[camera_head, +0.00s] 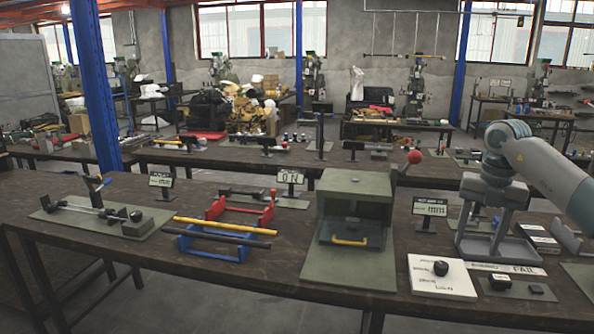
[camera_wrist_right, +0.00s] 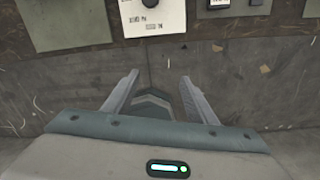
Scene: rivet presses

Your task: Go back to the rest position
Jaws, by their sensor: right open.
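My right gripper (camera_head: 478,248) comes in from the right on its pale arm and hangs with its fingers pointing down over the right part of the near bench. Its two grey fingers stand apart with nothing held between them. My left gripper is in neither view.
The near bench (camera_head: 290,268) carries a green cabinet (camera_head: 345,190) with a yellow handle, a white board (camera_head: 440,283) with a black knob, blue and red racks (camera_head: 215,245) and a small sign (camera_head: 430,208). A blue post (camera_head: 95,90) stands behind the bench.

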